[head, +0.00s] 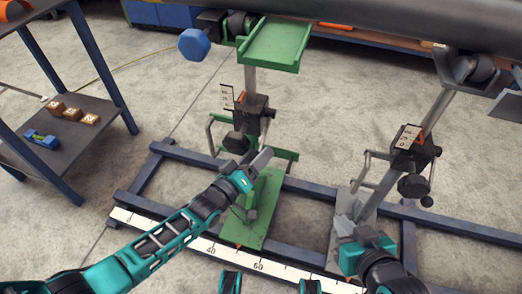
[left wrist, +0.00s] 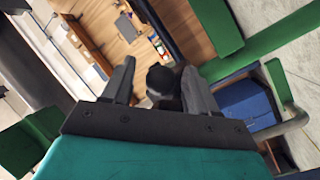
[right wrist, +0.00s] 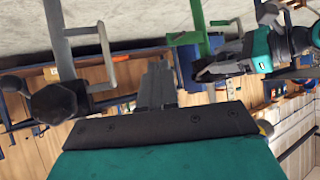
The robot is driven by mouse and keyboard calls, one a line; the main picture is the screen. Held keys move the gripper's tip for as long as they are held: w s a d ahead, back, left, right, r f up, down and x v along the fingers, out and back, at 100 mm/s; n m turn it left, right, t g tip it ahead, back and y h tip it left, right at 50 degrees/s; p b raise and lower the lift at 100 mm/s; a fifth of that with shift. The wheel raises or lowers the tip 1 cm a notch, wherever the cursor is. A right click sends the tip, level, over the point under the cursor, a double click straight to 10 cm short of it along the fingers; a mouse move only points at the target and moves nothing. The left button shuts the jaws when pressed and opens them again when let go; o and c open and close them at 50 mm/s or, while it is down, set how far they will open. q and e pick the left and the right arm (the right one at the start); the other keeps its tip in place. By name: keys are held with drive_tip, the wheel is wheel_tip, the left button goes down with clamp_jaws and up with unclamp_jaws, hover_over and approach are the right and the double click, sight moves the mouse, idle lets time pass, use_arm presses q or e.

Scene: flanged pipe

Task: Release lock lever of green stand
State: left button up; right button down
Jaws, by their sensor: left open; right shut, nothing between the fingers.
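The green stand has a green base plate (head: 262,215), a grey column and a green top cradle (head: 275,45). A black clamp block (head: 255,115) sits on its column, with a dark knob (head: 237,142) and a bent grey handle beside it. I cannot tell which part is the lock lever. My left gripper (head: 262,158) is open just below the clamp block. In the left wrist view a round dark knob (left wrist: 160,80) shows between its fingers; contact is unclear. My right gripper (head: 343,222) is shut and empty near the grey stand's foot; its closed fingers show in the right wrist view (right wrist: 156,82).
A grey stand (head: 432,115) with a dark knob (head: 413,187) stands at right. A large dark pipe (head: 400,22) runs overhead. Blue-grey floor rails (head: 460,230) and a scale strip (head: 215,250) lie low. A shelf (head: 60,150) is at left.

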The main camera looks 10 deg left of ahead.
use_arm(q)
drive_tip(key=p+v, duration=0.2)
drive_tip(key=v, duration=0.9)
